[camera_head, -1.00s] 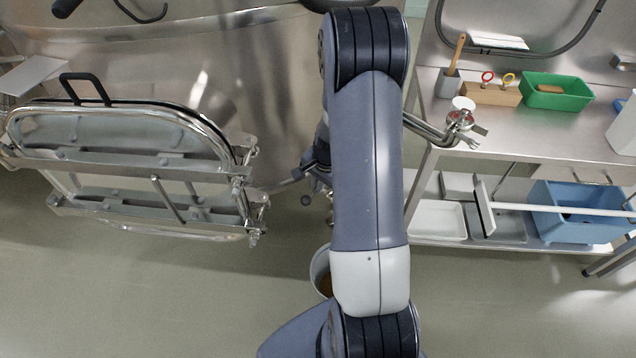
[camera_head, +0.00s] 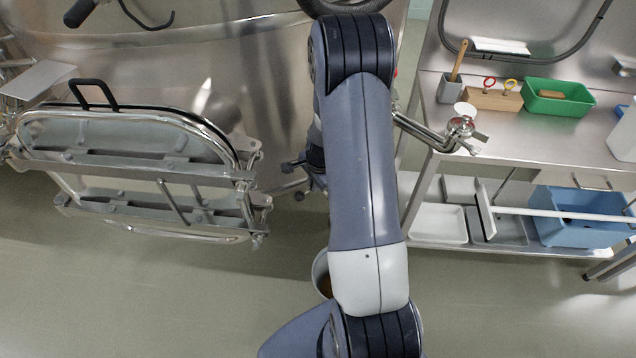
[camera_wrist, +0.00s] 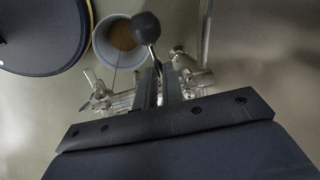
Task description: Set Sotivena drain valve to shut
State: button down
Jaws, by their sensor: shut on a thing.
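In the wrist view a drain valve lever (camera_wrist: 145,30) with a black knob on a short metal stem points up and slightly left. My gripper (camera_wrist: 161,78) is shut on the lever's stem, below the knob. Shiny steel valve fittings (camera_wrist: 118,101) show to both sides of the fingers, partly hidden by them. In the head view my arm covers most of the valve, and the fingers are hidden there. The steel vat (camera_head: 255,75) stands behind. No name label is readable.
A bucket (camera_wrist: 112,52) with brown contents stands below the valve; its rim shows beside my arm (camera_head: 320,268). An open hatch door (camera_head: 120,135) is at left. At right is a steel bench (camera_head: 500,135) with a green tray (camera_head: 570,105) and a blue bin (camera_head: 575,228) below.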

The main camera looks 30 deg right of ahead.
jog(key=shift+w+a+m, duration=0.1)
jog(key=shift+w+m, duration=0.35)
jog(key=shift+m, duration=0.15)
jog(key=c, duration=1.5)
grip_release()
jog(key=shift+r, duration=0.15)
jog(key=r, duration=0.3)
jog(key=s+r, duration=0.1)
jog(key=r, duration=0.3)
jog(key=s+r, duration=0.1)
jog(key=r, duration=0.2)
jog(key=shift+r, duration=0.2)
jog(key=f, duration=0.3)
jog(key=w+f, duration=0.1)
jog(key=f, duration=0.3)
jog(key=w+f, duration=0.1)
jog(key=f, duration=0.2)
jog(key=shift+f, duration=0.4)
jog(key=shift+s, duration=0.1)
